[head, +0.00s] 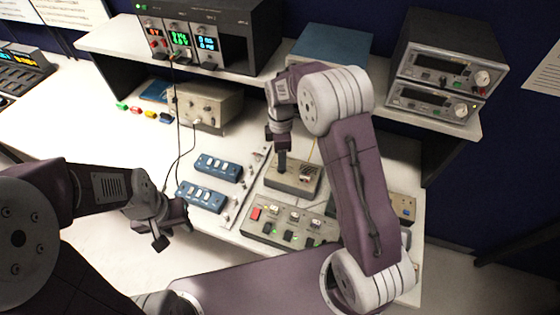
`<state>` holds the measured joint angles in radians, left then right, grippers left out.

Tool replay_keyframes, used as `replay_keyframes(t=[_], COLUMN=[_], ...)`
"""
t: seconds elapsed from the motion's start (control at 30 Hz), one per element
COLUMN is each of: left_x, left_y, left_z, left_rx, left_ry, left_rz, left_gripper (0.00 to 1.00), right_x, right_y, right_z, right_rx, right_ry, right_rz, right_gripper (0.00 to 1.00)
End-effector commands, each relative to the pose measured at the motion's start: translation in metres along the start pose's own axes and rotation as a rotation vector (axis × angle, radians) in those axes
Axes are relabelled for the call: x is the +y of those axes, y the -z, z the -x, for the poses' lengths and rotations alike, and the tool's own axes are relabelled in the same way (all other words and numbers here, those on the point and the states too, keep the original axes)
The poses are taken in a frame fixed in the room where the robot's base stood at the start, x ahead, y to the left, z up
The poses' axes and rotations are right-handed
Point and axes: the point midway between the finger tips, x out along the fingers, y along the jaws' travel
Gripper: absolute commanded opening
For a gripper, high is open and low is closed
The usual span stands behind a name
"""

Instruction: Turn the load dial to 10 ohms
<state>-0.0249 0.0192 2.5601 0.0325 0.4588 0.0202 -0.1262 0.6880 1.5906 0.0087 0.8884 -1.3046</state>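A small beige box (302,186) with a control on its top right sits on the bench near the middle of the head view. It may carry the load dial, but no dial or ohm marking can be read. My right gripper (282,166) points down onto the left part of this box's top. Its fingers overlap in this view and hide what is under them, so I cannot tell whether they hold a knob. My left gripper (172,236) hangs at the bench's front left, apart from everything, its fingers spread with nothing between them.
A beige switch panel (262,228) lies in front of the box. Two blue switch blocks (218,167) lie to its left. A beige instrument (207,106) stands behind them with cables. A shelf (128,42) holds power supplies (205,43) and stacked meters (436,70). The left bench is mostly clear.

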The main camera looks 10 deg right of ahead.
Motion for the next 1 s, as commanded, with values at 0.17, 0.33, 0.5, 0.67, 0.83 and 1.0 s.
replay_keyframes(t=[0.17, 0.33, 0.5, 0.67, 0.83, 1.0], left_x=[0.000, 0.000, 0.000, 0.000, 0.000, 0.000], left_y=[0.001, 0.001, 0.001, 0.001, 0.001, 0.001], left_z=[0.006, 0.008, 0.007, 0.007, 0.007, 0.008], left_rx=[0.000, 0.000, 0.000, 0.000, 0.000, 0.000], left_ry=[0.000, 0.000, 0.000, 0.000, 0.000, 0.000], left_rz=[0.000, 0.000, 0.000, 0.000, 0.000, 0.000], left_gripper=[0.36, 0.36, 0.36, 0.36, 0.36, 0.36], right_x=[-0.001, 0.000, 0.000, 0.000, 0.000, 0.000], right_y=[0.000, 0.000, 0.000, 0.000, 0.000, 0.000], right_z=[-0.032, -0.045, -0.046, -0.046, -0.046, -0.045], right_rx=[-0.001, 0.000, 0.000, 0.000, 0.000, 0.001], right_ry=[0.004, 0.000, -0.001, -0.001, -0.001, -0.001], right_rz=[0.000, 0.000, 0.000, 0.000, 0.000, -0.015], right_gripper=[0.48, 0.48, 0.48, 0.20, 0.00, 0.00])
